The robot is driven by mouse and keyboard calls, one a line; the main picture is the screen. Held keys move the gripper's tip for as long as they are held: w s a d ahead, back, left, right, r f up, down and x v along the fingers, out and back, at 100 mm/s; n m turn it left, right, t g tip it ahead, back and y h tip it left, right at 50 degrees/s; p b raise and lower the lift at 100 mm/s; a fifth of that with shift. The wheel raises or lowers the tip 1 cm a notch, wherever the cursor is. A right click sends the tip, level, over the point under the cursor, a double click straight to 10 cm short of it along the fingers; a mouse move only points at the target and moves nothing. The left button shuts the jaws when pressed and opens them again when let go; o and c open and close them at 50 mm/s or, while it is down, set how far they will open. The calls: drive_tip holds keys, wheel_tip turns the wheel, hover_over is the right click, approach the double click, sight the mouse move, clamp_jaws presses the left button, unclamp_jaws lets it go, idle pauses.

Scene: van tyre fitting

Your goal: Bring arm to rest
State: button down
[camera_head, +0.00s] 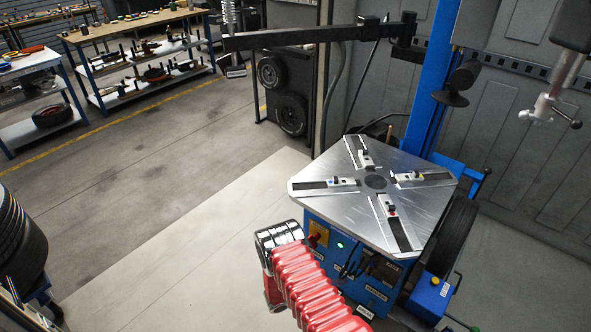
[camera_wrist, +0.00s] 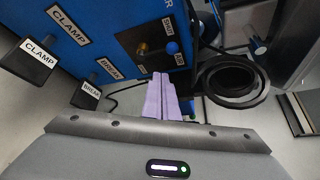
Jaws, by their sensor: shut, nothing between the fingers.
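My arm, in a red ribbed cover, reaches up from the bottom of the head view to the front left of the blue tyre changer (camera_head: 330,262). My gripper's fingers do not show clearly there. In the wrist view my gripper (camera_wrist: 162,78) shows as two pale purple fingers pressed together, with nothing between them. They point at the changer's blue side (camera_wrist: 110,30), in front of a black panel (camera_wrist: 150,42) with a brass fitting and a blue knob. I cannot tell the exact gap to the panel.
Pedals marked CLAMP (camera_wrist: 38,62) and BREAK (camera_wrist: 88,93) stick out left of my fingers. A black ring-shaped part (camera_wrist: 232,80) is on the right. The metal turntable (camera_head: 345,205) is bare of any wheel. A tyre rack (camera_head: 20,235) stands left; open floor (camera_head: 150,180) lies between.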

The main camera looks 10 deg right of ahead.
drive_tip(key=s+a+r+m+g+y, duration=0.25)
drive_tip(key=s+m+g, duration=0.35)
drive_tip(key=s+m, duration=0.5)
drive_tip(key=s+a+r+m+y, duration=0.1)
drive_tip(key=a+r+m+y, duration=0.3)
drive_tip(key=r, duration=0.6)
drive_tip(key=s+a+r+m+y, duration=0.1)
drive_tip(key=a+r+m+y, duration=0.1)
drive_tip(key=r+m, duration=0.65)
drive_tip(key=s+a+r+m+y, duration=0.1)
drive_tip(key=a+r+m+y, duration=0.25)
drive_tip(key=r, duration=0.85)
drive_tip(key=s+a+r+m+t+y, duration=0.1)
drive_tip(key=s+r+m+t, duration=0.2)
drive_tip(key=r, duration=0.9)
drive_tip(key=s+a+r+m+t+y, duration=0.2)
drive_tip(key=s+r+t, duration=0.3)
drive_tip(key=r, duration=0.7)
drive_tip(key=shift+s+a+r+m+t, duration=0.25)
drive_tip(key=shift+r+m+t, duration=0.15)
drive_tip(key=shift+t, duration=0.2)
